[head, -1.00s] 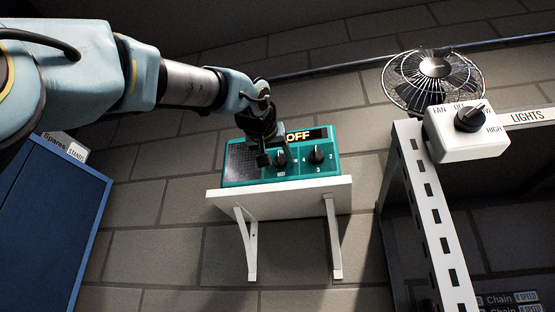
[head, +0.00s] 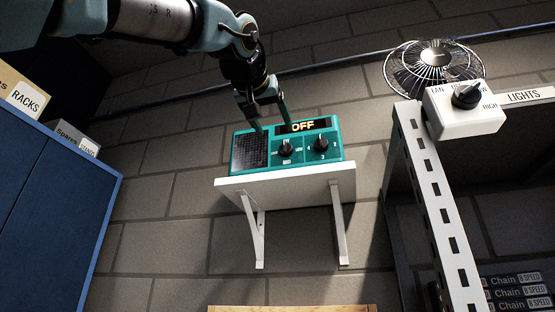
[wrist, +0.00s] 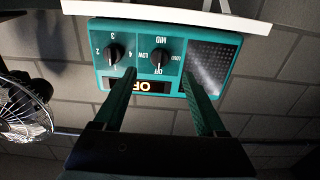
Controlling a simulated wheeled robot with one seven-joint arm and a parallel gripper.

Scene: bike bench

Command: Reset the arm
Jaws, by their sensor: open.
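My gripper (head: 272,122) is open and empty in the head view, in front of and slightly above the teal radio-like box (head: 250,170). The box has a speaker grille, two black knobs and a display reading OFF. In the wrist view the box (wrist: 170,72) appears upside down, and the two fingers of my gripper (wrist: 162,100) point toward it, spread apart. The left knob (head: 285,147) and right knob (head: 321,143) are both uncovered in the head view. I cannot tell whether the fingertips touch the box.
The box stands on a white bracketed shelf (head: 290,188) on a brick wall. A fan (head: 434,70) and a white knob box (head: 465,108) stand at right on a metal rack (head: 437,200). A blue cabinet (head: 55,200) with labelled boxes is at left.

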